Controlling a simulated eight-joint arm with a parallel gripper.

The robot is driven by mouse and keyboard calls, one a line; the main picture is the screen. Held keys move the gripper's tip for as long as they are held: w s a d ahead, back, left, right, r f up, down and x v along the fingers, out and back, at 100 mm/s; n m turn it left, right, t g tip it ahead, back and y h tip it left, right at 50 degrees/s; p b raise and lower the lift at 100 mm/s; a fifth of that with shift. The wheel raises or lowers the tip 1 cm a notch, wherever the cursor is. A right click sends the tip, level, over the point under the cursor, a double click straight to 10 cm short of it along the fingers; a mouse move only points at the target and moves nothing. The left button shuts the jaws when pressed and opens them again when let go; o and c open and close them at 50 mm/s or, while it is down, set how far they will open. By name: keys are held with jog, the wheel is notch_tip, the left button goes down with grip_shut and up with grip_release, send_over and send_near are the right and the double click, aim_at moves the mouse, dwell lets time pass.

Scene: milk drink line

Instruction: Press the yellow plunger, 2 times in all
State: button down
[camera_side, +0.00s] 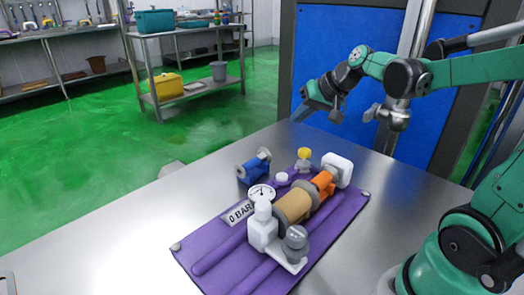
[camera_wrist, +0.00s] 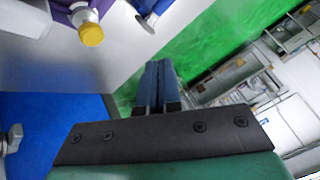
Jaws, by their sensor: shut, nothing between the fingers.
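The yellow plunger (camera_side: 304,154) is a small yellow cap on a grey stem at the back edge of the purple board (camera_side: 346,216). In the wrist view the yellow plunger (camera_wrist: 91,35) shows at the upper left, to the left of my fingers. My gripper (camera_side: 300,115) is shut and empty, raised above and behind the plunger, apart from it. In the wrist view my gripper (camera_wrist: 158,65) has its two blue fingers side by side.
A tan cylinder (camera_side: 293,205), an orange part (camera_side: 322,182) and white blocks stand on the board. A blue part (camera_side: 254,167) stands left of the plunger. The metal table (camera_side: 150,222) is bare at left.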

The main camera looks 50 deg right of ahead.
jog(key=m+t, duration=0.1)
jog(key=m, duration=0.1)
send_over(304, 150)
jog(key=s, duration=0.1)
jog(key=shift+d+r, duration=0.1)
jog(key=shift+f, duration=4.4)
jog(key=shift+f, duration=0.1)
jog(key=shift+f, duration=0.3)
jog(key=shift+f, duration=1.05)
jog(key=shift+r, duration=1.5)
